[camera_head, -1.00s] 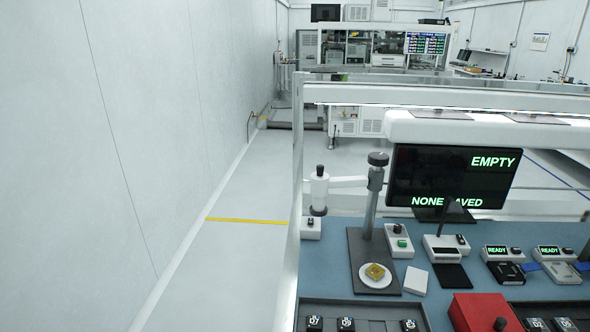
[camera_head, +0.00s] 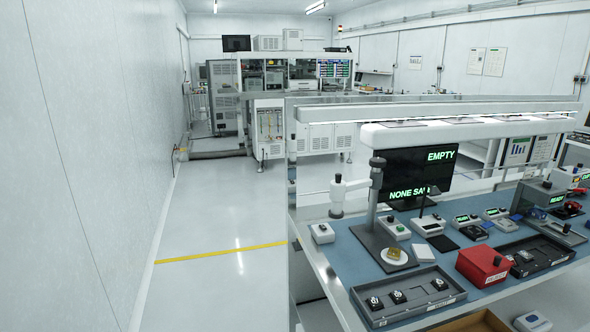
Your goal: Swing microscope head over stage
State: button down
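The microscope stands at the left end of the blue-topped bench in the head view. Its dark post (camera_head: 374,195) rises from a dark base plate (camera_head: 371,237). The white microscope head (camera_head: 337,196) hangs on a side arm that points left, out past the bench's left side. The round white stage (camera_head: 394,256) sits on the base plate with a small yellow-gold piece (camera_head: 394,253) on it. The head is well to the left of the stage, not above it. My gripper is not in view.
A monitor (camera_head: 420,175) reading EMPTY stands behind the post. A tray (camera_head: 408,296) with several dark parts and a red box (camera_head: 484,266) lie in front and to the right. A white overhead beam (camera_head: 470,130) spans the bench. Floor (camera_head: 215,285) left of the bench is clear.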

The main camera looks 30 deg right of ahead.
aim_at(338, 187)
jog(key=i+j, duration=0.2)
jog(key=i, duration=0.25)
jog(key=i+j, duration=0.15)
jog(key=i, duration=0.3)
jog(key=i+j, duration=0.2)
jog(key=i, duration=0.25)
jog(key=l+z, duration=0.05)
